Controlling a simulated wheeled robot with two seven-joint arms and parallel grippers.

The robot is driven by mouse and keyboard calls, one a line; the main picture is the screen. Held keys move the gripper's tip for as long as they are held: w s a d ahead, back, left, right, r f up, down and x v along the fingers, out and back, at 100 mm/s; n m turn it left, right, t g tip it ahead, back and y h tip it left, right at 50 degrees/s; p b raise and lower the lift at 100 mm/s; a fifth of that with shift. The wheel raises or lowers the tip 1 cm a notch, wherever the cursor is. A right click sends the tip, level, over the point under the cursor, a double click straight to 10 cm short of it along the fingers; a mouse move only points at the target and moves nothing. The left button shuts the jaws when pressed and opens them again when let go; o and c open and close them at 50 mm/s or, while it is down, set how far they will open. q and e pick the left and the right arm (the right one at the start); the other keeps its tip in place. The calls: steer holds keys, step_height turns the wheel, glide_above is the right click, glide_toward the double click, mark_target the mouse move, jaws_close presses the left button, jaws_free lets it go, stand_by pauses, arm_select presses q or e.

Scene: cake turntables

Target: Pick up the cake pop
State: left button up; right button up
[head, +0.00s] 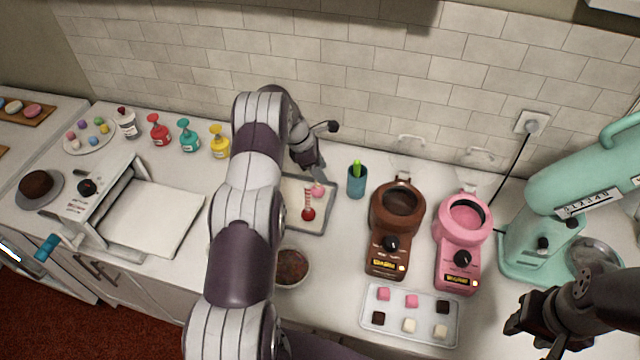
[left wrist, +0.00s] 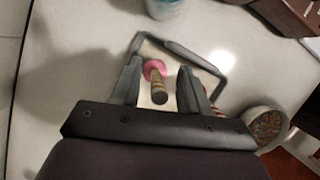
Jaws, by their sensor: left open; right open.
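A pink cake pop (head: 318,190) and a red cake pop (head: 308,213) are on a small dark-rimmed tray (head: 327,222). In the head view my left gripper (head: 318,174) is by the back of the tray, partly hidden by my arm. My right gripper (head: 528,326) is open and empty at the lower right, away from the tray.
A blue cup (head: 357,183) stands right of the tray. A bowl of sprinkles (head: 291,268) is in front. Brown (head: 388,250) and pink (head: 458,262) melting pots, a tray of small cubes (head: 425,325) and a mint mixer (head: 560,210) stand to the right.

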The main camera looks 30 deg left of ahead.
arm_select(q)
steer(key=shift+f, duration=0.55)
steer(key=shift+a+f, duration=0.1)
steer(key=shift+f, duration=0.3)
steer(key=shift+w, duration=0.1)
steer(key=shift+d, duration=0.25)
jaws_close()
steer(key=shift+a+r, duration=0.1)
arm_select(e)
steer(key=shift+a+r, duration=0.2)
steer(key=shift+r, duration=0.2)
steer(key=shift+a, duration=0.1)
arm_select(q)
steer(key=shift+a, duration=0.1)
arm_select(e)
steer(key=shift+f, duration=0.1)
